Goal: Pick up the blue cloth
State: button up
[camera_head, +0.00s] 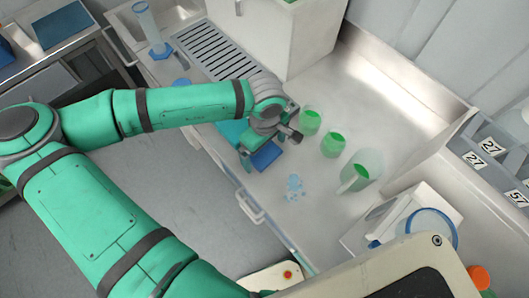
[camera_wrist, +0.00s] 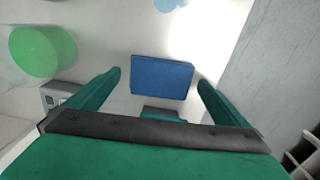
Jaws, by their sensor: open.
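The blue cloth (camera_head: 266,156) looks like a flat, folded square on the pale worktop, near its front edge. In the wrist view the blue cloth (camera_wrist: 162,77) lies ahead between the two green fingers, with clear gaps on both sides. My gripper (camera_head: 257,146) is over the cloth and covers part of it in the head view. It is open and empty; the wrist view shows its fingers (camera_wrist: 159,80) apart. I cannot tell the height of the fingertips above the cloth. A small dark teal piece (camera_wrist: 160,114) shows just behind the cloth.
Several green-filled vessels (camera_head: 332,145) stand right of the gripper. A small clear bluish item (camera_head: 294,187) lies nearer the front edge. A slotted grey rack (camera_head: 215,50) and a white box (camera_head: 290,35) are behind. The worktop's back right is clear.

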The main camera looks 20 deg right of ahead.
jog(key=shift+d, duration=0.1)
jog(key=shift+s, duration=0.1)
jog(key=c, duration=1.1)
jog(key=shift+r, duration=0.15)
